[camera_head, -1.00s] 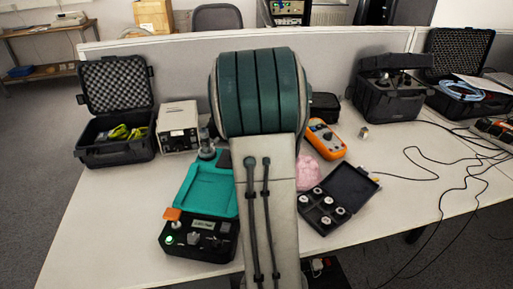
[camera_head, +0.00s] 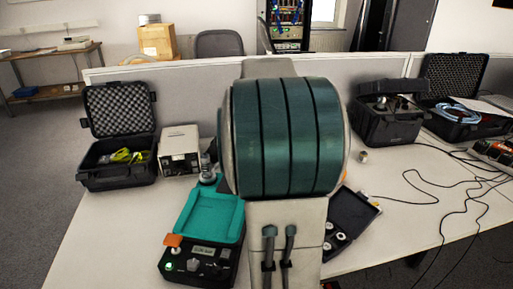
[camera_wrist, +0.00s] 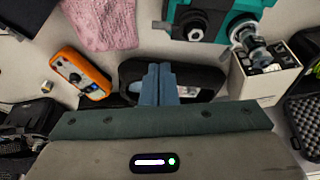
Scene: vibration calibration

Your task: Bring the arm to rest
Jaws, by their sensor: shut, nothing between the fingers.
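My arm rises in the middle of the head view, with its green banded joint in front of the table (camera_head: 105,235). My gripper is hidden behind it there. In the wrist view my gripper (camera_wrist: 163,70) shows with its two blue-grey fingers together, shut and empty. Behind the fingertips is a black case (camera_wrist: 205,82); I cannot tell how far apart they are. A teal device (camera_wrist: 262,8) lies beyond, at the top of the wrist view.
An orange multimeter (camera_wrist: 80,75), a pink cloth (camera_wrist: 100,22) and a white box (camera_wrist: 262,80) lie around the gripper. A teal-lidded calibrator (camera_head: 200,250), an open foam case (camera_head: 118,150) and a dark case (camera_head: 385,122) stand on the table. Loose cables (camera_head: 440,190) lie at right.

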